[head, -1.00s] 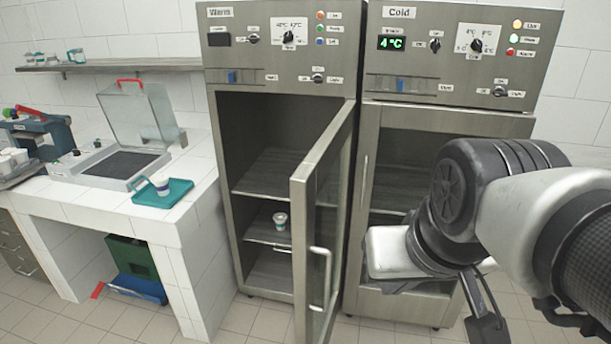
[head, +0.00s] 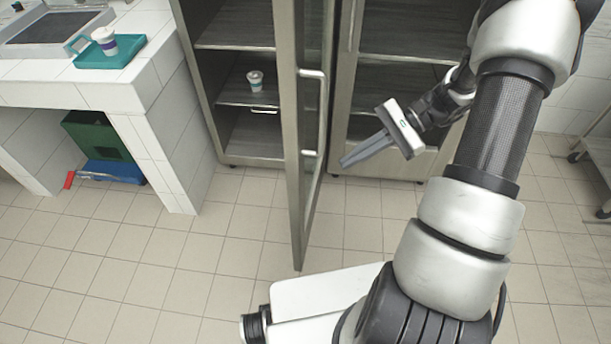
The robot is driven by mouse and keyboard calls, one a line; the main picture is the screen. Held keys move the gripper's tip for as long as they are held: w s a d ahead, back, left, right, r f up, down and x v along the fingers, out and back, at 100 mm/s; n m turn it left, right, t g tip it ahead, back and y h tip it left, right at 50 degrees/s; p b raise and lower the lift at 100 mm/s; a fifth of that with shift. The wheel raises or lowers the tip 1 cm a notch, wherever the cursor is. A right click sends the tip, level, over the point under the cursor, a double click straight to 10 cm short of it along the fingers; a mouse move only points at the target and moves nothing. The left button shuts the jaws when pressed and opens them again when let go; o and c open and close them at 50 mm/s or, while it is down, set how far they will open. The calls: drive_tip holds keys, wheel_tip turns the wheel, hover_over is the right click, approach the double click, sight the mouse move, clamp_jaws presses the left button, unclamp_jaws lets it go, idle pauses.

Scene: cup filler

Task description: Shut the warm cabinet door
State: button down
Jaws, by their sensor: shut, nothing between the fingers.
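The warm cabinet (head: 178,52) stands open, its door (head: 289,150) swung out toward me. The door has a glass pane and a pale vertical handle (head: 321,118) on its outer side. A small cup (head: 255,81) stands on a shelf inside the cabinet. My gripper (head: 345,163) is shut and empty. In the picture it is just right of the door and its handle, pointing left, in front of the cold cabinet. I see a gap between the fingertips and the door. The cabinet's top is out of view.
The cold cabinet (head: 345,75) stands to the right, its front partly behind my arm. A tiled counter (head: 125,85) at left carries a teal tray (head: 110,53) with a cup (head: 105,40). The floor (head: 130,270) ahead is clear.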

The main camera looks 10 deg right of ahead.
sight(302, 196)
drive_tip(key=d+f+m+t+y+b, duration=0.3)
drive_tip(key=f+m+t, duration=0.1)
drive_tip(key=f, duration=0.7)
drive_tip(key=d+f+m+t+y+b, duration=0.2)
drive_tip(key=f+m+t, duration=0.25)
drive_tip(key=f, duration=0.55)
drive_tip(key=shift+g, duration=0.25)
drive_tip(key=x, duration=0.6)
drive_tip(key=b+x, duration=0.1)
drive_tip(key=x, duration=0.6)
drive_tip(key=shift+s+a, duration=0.15)
drive_tip(key=shift+a, duration=0.1)
